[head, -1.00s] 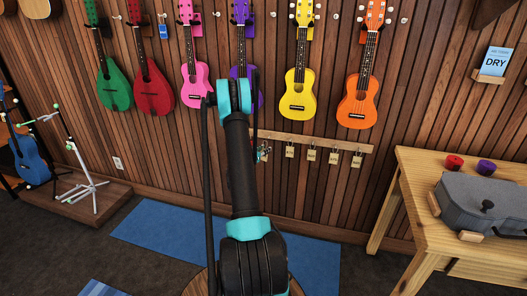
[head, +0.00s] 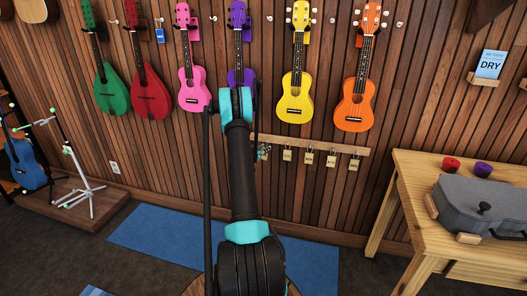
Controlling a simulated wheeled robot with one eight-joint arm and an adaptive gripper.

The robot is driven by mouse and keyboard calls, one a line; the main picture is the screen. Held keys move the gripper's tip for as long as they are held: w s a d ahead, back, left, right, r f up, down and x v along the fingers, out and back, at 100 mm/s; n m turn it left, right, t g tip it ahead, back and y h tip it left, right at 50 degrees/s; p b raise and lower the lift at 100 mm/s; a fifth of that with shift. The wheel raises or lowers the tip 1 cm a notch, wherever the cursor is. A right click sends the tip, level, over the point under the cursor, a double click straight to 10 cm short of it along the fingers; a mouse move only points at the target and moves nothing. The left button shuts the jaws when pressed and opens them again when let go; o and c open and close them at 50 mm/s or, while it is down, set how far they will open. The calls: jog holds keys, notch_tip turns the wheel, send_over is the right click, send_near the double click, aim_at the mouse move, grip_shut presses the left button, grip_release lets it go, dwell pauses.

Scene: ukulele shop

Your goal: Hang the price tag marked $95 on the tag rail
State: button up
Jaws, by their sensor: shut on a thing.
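The wooden tag rail (head: 315,146) runs along the slatted wall under the yellow and orange ukuleles. Several small pale price tags hang below it, one of them near the middle (head: 309,158) and one near the right end (head: 354,165). Their markings are too small to read. My arm stands upright in front of the rail's left end and hides it. A little of my gripper (head: 263,152) shows just right of the arm, at the left part of the rail. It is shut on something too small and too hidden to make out.
Ukuleles hang above the rail, including a yellow one (head: 297,97) and an orange one (head: 355,105). A wooden workbench (head: 420,185) with a grey case (head: 480,205) stands at right. A white stand (head: 85,180) is at left. A blue mat (head: 165,235) covers floor below the rail.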

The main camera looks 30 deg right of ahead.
jog(key=shift+w+d+f, duration=0.3)
jog(key=shift+w+d, duration=0.15)
jog(key=shift+d, duration=0.05)
jog(key=shift+w+d+f, duration=0.25)
jog(key=shift+w+d, duration=0.2)
jog(key=shift+d, duration=0.05)
jog(key=o, duration=1)
jog(key=v, duration=1.2)
